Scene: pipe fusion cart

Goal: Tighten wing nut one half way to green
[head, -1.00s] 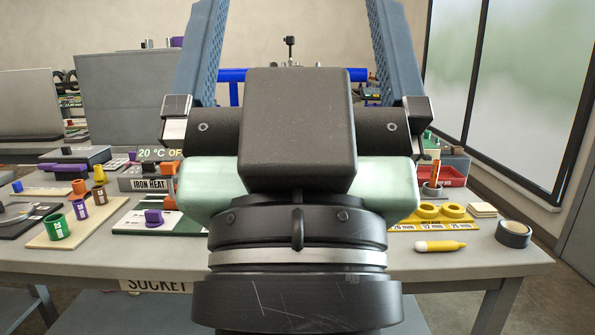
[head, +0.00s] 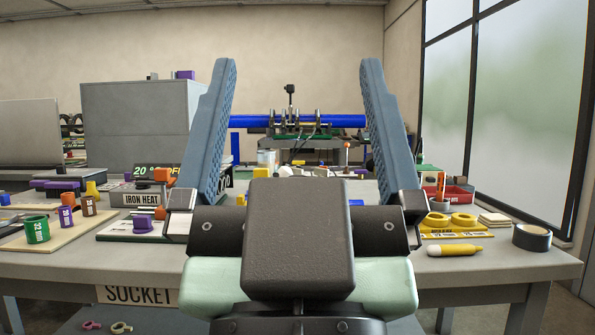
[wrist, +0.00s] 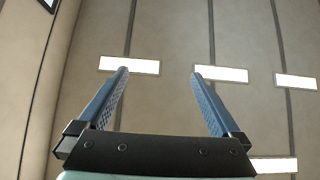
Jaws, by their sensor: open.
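My gripper (head: 297,80) is open and empty, with its two blue fingers pointing up in front of the bench in the head view. In the wrist view my gripper (wrist: 160,72) is open toward the ceiling, with nothing between the fingers. Between the fingers in the head view, far back, a blue pipe (head: 345,121) lies across a clamp machine (head: 290,125) with several upright rings. Any wing nut on it is too small to make out, and no green mark can be told there. The gripper is well apart from the machine.
A grey bench (head: 480,264) spans the view. On its left stand a grey box (head: 135,120), an iron heat box (head: 136,196) and a green socket (head: 38,229). On its right are a yellow marker (head: 455,249), black tape (head: 531,237) and a red tray (head: 455,195).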

